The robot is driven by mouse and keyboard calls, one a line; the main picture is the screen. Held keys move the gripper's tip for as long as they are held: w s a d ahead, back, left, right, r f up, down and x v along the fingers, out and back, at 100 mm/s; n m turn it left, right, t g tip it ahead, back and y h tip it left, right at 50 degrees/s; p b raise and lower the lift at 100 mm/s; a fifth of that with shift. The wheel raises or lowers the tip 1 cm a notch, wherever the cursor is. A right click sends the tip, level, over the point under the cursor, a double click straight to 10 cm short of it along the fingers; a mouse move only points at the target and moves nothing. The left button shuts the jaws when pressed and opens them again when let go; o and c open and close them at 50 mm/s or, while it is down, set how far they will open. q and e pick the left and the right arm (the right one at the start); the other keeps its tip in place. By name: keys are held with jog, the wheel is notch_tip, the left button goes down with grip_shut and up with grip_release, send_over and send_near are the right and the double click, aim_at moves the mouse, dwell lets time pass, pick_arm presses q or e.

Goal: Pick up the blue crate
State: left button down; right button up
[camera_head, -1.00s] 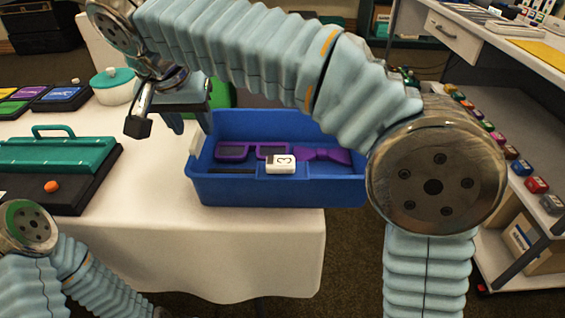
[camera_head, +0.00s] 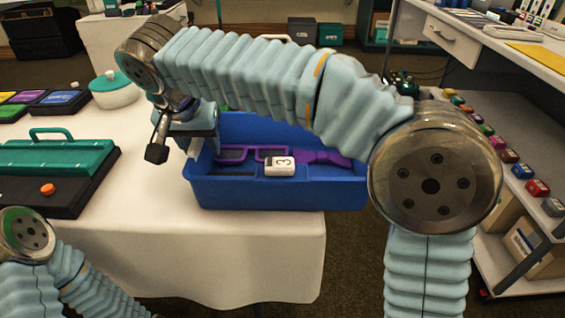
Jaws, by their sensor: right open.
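The blue crate (camera_head: 285,196) stands on the white-covered table at its right end, upright. It holds purple glasses (camera_head: 232,154), a purple bow-tie-shaped piece (camera_head: 325,157) and a white block marked 3 (camera_head: 279,167). My right arm reaches across above the crate and hides part of its back. My right gripper (camera_head: 196,146) is open at the crate's left end, by the pale handle there. Its fingers are partly hidden, and I cannot tell whether they touch the crate. Only links of my left arm show at the lower left; its gripper is out of view.
A teal-lidded black case (camera_head: 62,160) with an orange knob lies left of the crate. Behind it are a white pot with a teal lid (camera_head: 115,90) and coloured trays (camera_head: 62,98). A shelf unit (camera_head: 520,150) with small coloured blocks stands at the right. The table front is clear.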

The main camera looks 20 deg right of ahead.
jog(key=shift+f, duration=0.2)
dwell(0.3)
grip_shut()
